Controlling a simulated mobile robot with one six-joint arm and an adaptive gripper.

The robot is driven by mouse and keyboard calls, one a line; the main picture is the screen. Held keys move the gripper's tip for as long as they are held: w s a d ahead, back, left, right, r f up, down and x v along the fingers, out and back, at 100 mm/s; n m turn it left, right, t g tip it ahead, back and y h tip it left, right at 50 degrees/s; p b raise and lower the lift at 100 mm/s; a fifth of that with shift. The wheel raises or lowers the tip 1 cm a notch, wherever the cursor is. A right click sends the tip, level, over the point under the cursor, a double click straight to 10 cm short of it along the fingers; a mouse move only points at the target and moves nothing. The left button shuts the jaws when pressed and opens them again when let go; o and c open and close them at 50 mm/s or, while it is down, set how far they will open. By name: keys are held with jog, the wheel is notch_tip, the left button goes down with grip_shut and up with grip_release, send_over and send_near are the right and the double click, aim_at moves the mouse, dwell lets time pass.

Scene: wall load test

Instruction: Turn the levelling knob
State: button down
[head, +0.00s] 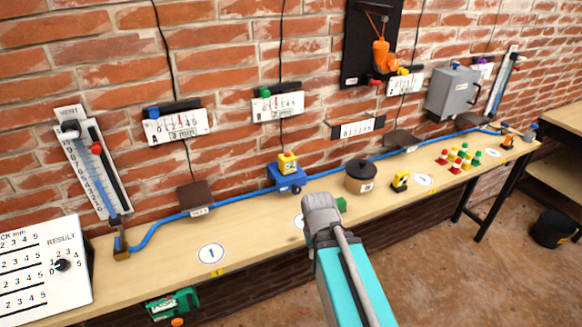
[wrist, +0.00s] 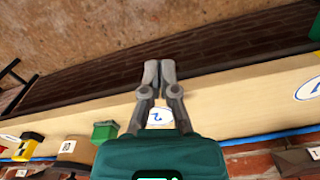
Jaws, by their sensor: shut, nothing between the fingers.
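A blue block (head: 287,180) with a yellow block (head: 287,163) on top stands on the bench against the wall. A small dark knob (head: 296,189) shows on its front; I cannot tell for sure that it is the levelling knob. My gripper (wrist: 159,72) is shut and empty, its grey fingers together over the bench's front edge near a round number label (wrist: 160,115). In the head view my arm's end is at the bench front, right of and nearer than the blue block; the fingers are hidden there. The blue block is not clearly seen in the wrist view.
A green block (head: 341,204), a dark round canister (head: 360,177) and a yellow-black item (head: 400,181) stand to the right. A blue hose (head: 235,201) runs along the bench back. A result panel (head: 40,268) with a black knob is at left. Bare bench (head: 255,228) lies left of my arm.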

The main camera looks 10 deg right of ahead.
dwell(0.3)
jog(key=c, duration=1)
grip_release()
jog(key=shift+w+r, duration=0.1)
jog(key=shift+c, duration=0.2)
jog(key=shift+o, duration=1.1)
jog(key=shift+w+r+p, duration=0.25)
jog(key=shift+w+p, duration=0.05)
jog(key=o, duration=0.6)
jog(key=shift+n+t, duration=0.3)
jog(key=shift+t, duration=0.2)
jog(key=w+r+p, duration=0.1)
jog(key=w, duration=0.1)
jog(key=w+r+p, duration=0.2)
jog(key=shift+w, duration=0.2)
jog(key=n+t+y+p, duration=0.1)
jog(key=n+t+p, duration=0.15)
jog(key=p, duration=0.75)
send_near(297, 188)
notch_tip(297, 188, up, 3)
jog(key=s, duration=0.2)
jog(key=shift+w+d+f+t, duration=0.15)
jog(key=shift+d+t, duration=0.15)
jog(key=shift+t, duration=0.15)
jog(key=shift+f+b, duration=0.2)
jog(key=shift+b, duration=0.2)
jog(key=b+x, duration=1.2)
jog(key=x, duration=0.1)
jog(key=shift+w+a+f, duration=0.1)
jog(key=shift+a+f, duration=0.1)
